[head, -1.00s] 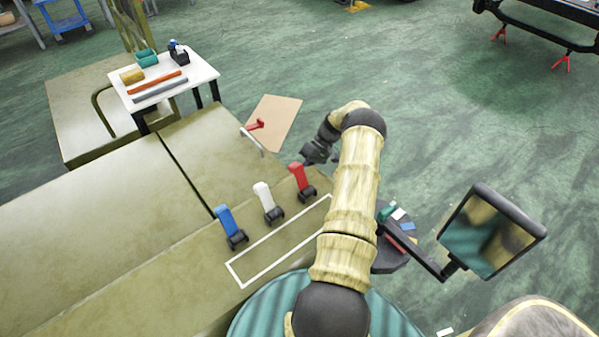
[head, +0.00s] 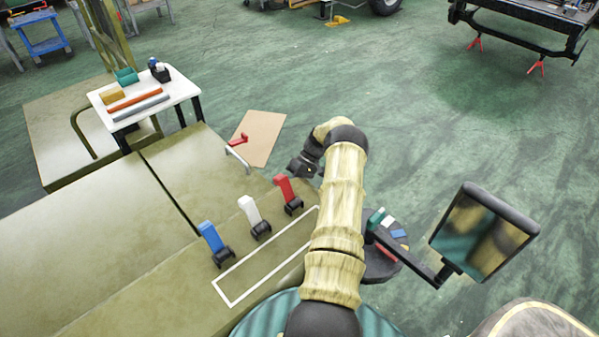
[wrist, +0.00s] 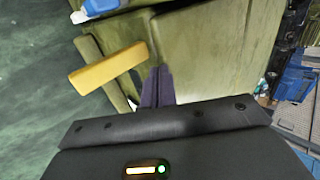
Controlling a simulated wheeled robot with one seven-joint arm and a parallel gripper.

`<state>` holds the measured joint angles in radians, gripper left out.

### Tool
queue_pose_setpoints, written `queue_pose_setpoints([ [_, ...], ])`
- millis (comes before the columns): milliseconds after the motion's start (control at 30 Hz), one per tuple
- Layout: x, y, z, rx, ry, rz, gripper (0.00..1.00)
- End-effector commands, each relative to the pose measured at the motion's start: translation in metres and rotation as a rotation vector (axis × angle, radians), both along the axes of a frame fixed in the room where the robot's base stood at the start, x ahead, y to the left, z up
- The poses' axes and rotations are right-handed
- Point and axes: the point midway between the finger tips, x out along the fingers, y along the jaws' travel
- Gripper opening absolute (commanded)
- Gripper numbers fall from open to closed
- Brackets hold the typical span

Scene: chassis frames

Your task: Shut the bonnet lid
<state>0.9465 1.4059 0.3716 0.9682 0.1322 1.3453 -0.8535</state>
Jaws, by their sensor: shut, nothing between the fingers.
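Olive vehicle panels with a dark seam (head: 170,195) fill the left of the head view. I cannot tell for sure which panel is the bonnet lid, or whether it stands open. My gripper (head: 297,168) is beyond the near olive edge, right of a red-handled lever (head: 237,140). In the wrist view its dark fingers (wrist: 157,88) are together and empty. They point toward olive panels (wrist: 200,45). A yellow bar (wrist: 108,65) lies left of the fingers, apart from them in the picture.
Blue (head: 215,243), white (head: 253,215) and red (head: 287,192) levers stand on the near panel. A white table (head: 180,92) with several items is at the upper left. A mirror (head: 485,230) stands at the right. Green floor is open beyond my arm.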

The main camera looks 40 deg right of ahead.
Motion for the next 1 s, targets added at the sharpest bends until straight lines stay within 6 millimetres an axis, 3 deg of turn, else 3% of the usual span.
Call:
queue_pose_setpoints([
  [500,0.001,-0.062,0.067,-0.007,-0.009,-0.008,0.00],
  [1000,0.001,-0.077,0.087,-0.005,-0.008,-0.006,0.00],
])
